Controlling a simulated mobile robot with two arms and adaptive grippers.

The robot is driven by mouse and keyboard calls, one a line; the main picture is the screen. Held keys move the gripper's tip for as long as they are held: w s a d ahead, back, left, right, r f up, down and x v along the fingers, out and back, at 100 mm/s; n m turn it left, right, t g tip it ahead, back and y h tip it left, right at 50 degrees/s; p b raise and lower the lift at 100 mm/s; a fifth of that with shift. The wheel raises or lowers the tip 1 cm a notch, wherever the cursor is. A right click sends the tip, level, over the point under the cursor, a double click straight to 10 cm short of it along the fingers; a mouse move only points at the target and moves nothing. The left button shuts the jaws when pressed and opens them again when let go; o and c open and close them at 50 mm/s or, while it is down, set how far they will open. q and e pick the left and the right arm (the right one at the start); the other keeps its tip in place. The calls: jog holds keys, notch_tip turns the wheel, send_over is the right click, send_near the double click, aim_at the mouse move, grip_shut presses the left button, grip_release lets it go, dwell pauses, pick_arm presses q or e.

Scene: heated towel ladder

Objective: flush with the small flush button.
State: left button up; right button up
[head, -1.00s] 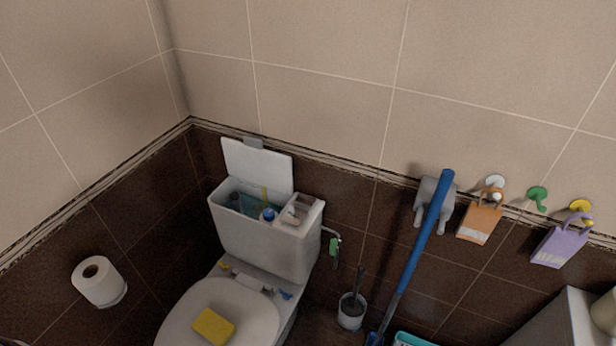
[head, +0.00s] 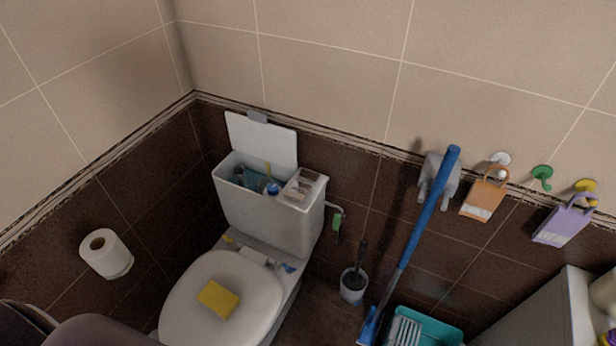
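The white toilet stands in the corner, with its cistern (head: 262,220) against the dark tiled wall. A white flap (head: 262,142) stands raised at the back of the cistern, and the left part of the top is open. Inside the opening are water and fittings, including a blue-topped part (head: 273,188). The right part of the top holds a pale panel with a framed recess (head: 304,185). The small flush button cannot be made out clearly there. Neither of my grippers is in view.
A yellow sponge (head: 219,299) lies on the closed toilet lid (head: 190,310). A toilet brush (head: 354,284), a blue-handled tool (head: 425,225) and a teal tray (head: 440,328) stand right of the toilet. A paper roll (head: 106,254) is on the left wall. A cabinet (head: 545,312) is at lower right.

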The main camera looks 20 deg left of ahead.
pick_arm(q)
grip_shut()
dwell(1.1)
